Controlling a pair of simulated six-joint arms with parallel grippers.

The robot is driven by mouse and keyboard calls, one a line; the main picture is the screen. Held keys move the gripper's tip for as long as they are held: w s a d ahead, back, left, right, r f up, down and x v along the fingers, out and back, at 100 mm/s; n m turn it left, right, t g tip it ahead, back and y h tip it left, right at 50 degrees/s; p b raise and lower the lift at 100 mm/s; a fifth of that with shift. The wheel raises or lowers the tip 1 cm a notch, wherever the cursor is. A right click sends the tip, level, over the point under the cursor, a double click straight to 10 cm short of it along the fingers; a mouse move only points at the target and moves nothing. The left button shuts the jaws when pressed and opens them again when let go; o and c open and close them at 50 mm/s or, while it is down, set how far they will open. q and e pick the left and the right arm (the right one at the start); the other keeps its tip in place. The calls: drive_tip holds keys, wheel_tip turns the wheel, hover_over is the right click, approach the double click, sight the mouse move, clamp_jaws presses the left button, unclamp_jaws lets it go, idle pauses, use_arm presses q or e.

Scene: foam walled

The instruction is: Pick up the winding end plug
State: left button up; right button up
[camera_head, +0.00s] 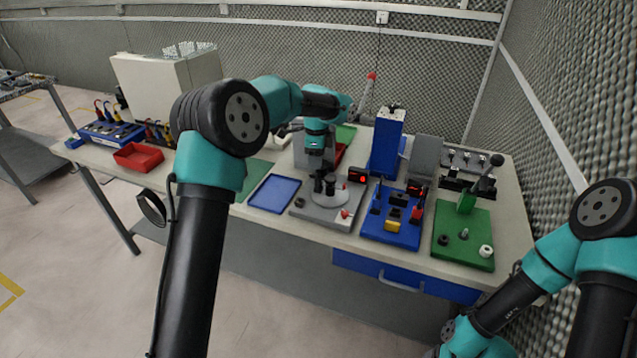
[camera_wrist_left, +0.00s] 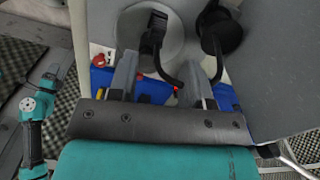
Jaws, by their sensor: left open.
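A black curved lead with a red tip (camera_wrist_left: 176,88), which looks like the winding end plug, shows between my fingers in the left wrist view. It comes from a black post (camera_wrist_left: 154,28) on a round grey base. My left gripper (camera_wrist_left: 163,84) is open, with one grey finger on each side of the lead. I cannot tell whether either finger touches it. In the head view my left gripper (camera_head: 318,166) points down over a grey fixture (camera_head: 312,211) with a round pale disc (camera_head: 330,197). The plug itself is too small to tell there. My right gripper is not in view.
A blue tray (camera_head: 274,193) lies left of the fixture. A blue board (camera_head: 391,232) with small blocks and a green board (camera_head: 463,250) with a lever lie to its right. A tall blue tower (camera_head: 387,145) stands behind. A red bin (camera_head: 139,157) sits at the left.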

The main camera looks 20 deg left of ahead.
sight(318, 179)
use_arm(q)
drive_tip(key=shift+f, duration=0.25)
drive_tip(key=shift+s+d+f, duration=0.1)
drive_tip(key=shift+d+f, duration=0.05)
drive_tip(key=shift+f, duration=1.1)
drive_tip(key=shift+d+f, duration=0.1)
drive_tip(key=shift+f, duration=1.15)
drive_tip(key=shift+c, duration=0.3)
clamp_jaws()
